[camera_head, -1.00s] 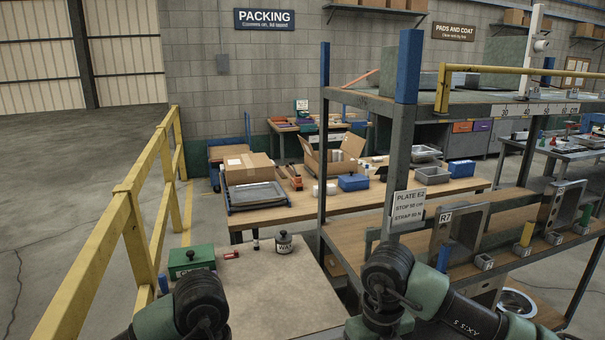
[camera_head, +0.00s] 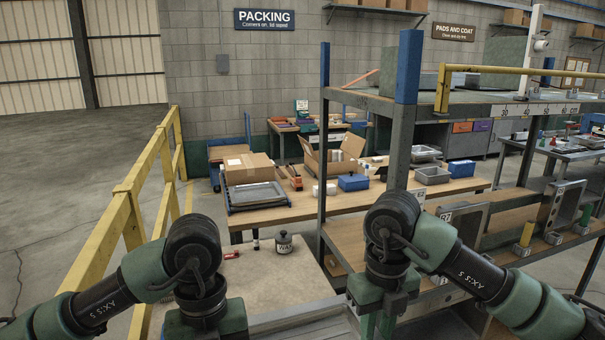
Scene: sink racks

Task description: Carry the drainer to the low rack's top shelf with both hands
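A grey, flat-edged metallic piece (camera_head: 300,322) shows at the bottom edge between my two grippers. It may be the drainer, but most of it is cut off below the frame. My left gripper (camera_head: 208,328) points down at its left, with the fingertips out of view. My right gripper (camera_head: 376,324) points down at its right end, with green fingers partly showing. I cannot tell whether either gripper touches or grips the piece. I cannot make out the low rack with certainty.
A yellow rail (camera_head: 125,195) runs along the left. A tall shelving frame with a blue-capped post (camera_head: 405,120) stands at right. A packing bench behind holds boxes and a grey tray (camera_head: 257,196).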

